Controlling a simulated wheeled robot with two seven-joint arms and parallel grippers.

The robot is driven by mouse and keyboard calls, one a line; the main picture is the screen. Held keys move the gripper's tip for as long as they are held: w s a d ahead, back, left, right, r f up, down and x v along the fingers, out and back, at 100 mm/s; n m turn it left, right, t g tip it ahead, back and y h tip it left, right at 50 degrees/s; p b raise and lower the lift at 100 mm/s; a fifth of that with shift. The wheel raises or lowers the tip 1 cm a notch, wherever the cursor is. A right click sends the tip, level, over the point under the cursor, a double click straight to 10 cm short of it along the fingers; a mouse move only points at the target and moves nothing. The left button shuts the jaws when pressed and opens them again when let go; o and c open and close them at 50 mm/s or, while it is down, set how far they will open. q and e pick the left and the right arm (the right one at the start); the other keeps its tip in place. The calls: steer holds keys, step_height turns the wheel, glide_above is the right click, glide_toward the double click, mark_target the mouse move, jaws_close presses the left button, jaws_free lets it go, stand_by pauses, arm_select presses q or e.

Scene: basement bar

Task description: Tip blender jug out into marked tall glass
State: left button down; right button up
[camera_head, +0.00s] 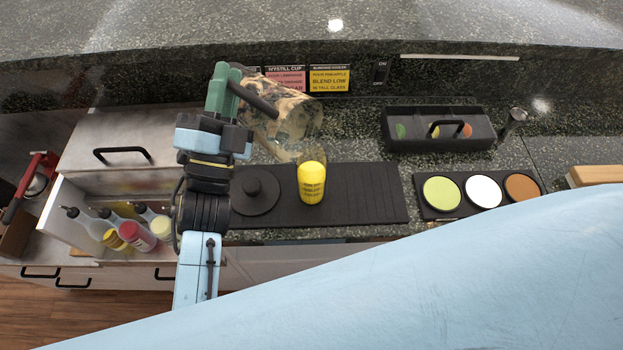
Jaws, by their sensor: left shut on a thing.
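The tall glass (312,184) looks yellow with dark marks and stands upright on the mat, just below the jug's lower right end. I cannot tell whether anything is flowing. My right gripper is out of view.
A round black lid (255,191) lies on the black mat (370,195). An open drawer with several bottles (137,235) is at left. A black caddy (440,130) and a tray of coloured discs (482,192) are at right. My pale blue arm covers the lower right.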

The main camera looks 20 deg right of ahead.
arm_select(q)
steer(key=w+a+f+n+g+y+p, duration=0.3)
steer(key=w+f+n+g+y+p, duration=0.15)
steer(key=f+n+y+p, duration=0.5)
step_height(320, 180, up, 6)
steer(key=n+g+h+p, duration=0.1)
steer(key=n+g+h, duration=0.1)
steer(key=n+g, duration=0.2)
steer(key=shift+w+n+p, duration=0.3)
steer(key=shift+w+n, duration=0.05)
steer(key=shift+n, duration=0.7)
steer(key=shift+h, duration=0.35)
steer(key=s+a+f+n+y+b, duration=0.2)
steer(key=s+a+f+b, duration=0.1)
steer(key=a+b, duration=0.6)
steer(key=s+a+f+n+y+b, duration=0.2)
steer(key=s+a+f+y+b, duration=0.1)
steer(key=a+f+b, duration=0.3)
steer(key=shift+s+a+f+n+t+b, duration=0.3)
steer(key=shift+a+t+b, duration=0.15)
steer(key=shift+a+b, duration=1)
